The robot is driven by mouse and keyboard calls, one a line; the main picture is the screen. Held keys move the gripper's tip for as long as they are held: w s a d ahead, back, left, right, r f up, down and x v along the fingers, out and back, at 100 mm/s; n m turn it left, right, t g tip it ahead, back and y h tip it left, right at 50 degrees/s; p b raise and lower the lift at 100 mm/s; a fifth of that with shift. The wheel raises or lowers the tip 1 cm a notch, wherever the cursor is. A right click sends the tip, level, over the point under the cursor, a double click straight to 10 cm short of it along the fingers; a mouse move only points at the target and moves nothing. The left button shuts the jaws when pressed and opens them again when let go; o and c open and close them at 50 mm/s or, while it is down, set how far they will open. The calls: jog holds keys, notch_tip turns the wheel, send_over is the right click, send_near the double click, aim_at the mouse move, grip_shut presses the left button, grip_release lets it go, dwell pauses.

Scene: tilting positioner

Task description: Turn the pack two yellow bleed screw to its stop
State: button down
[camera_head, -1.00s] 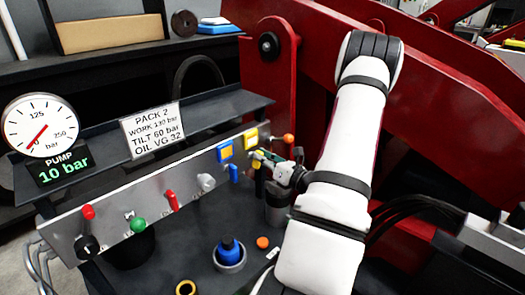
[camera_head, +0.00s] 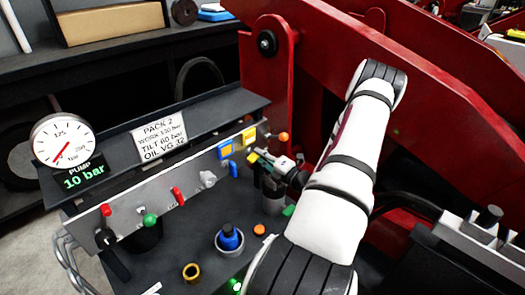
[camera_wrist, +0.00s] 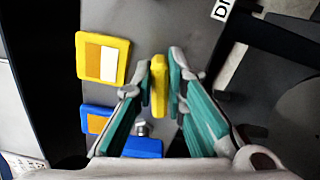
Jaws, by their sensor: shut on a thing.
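The yellow bleed screw (camera_wrist: 159,86) shows between the two fingers of my gripper (camera_wrist: 159,82) in the wrist view, seen as a narrow yellow bar. My gripper is shut on it, a finger on each side. In the head view my gripper (camera_head: 256,158) reaches the right end of the sloping grey panel (camera_head: 120,203), and the screw is mostly hidden there. A yellow-framed plate (camera_wrist: 102,60) and a blue-framed plate (camera_wrist: 112,124) lie left of the fingers in the wrist view. The sign (camera_head: 159,132) reads PACK 2.
The pump gauge (camera_head: 62,139) stands at left, with a display reading 10 bar. Red (camera_head: 178,196) and green (camera_head: 150,219) knobs line the panel. A blue capped part (camera_head: 230,238), an orange cap (camera_head: 259,230) and a brass ring (camera_head: 191,272) are on the dark bench. Red frame beams (camera_head: 400,80) rise behind my arm.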

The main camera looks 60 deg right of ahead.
jog(key=shift+f+m+p, duration=0.2)
jog(key=shift+m+p, duration=0.45)
jog(key=shift+m, duration=0.55)
jog(key=shift+f+m, duration=0.1)
jog(key=shift+m, duration=0.2)
jog(key=c, duration=1.6)
grip_release()
jog(key=v, duration=1.2)
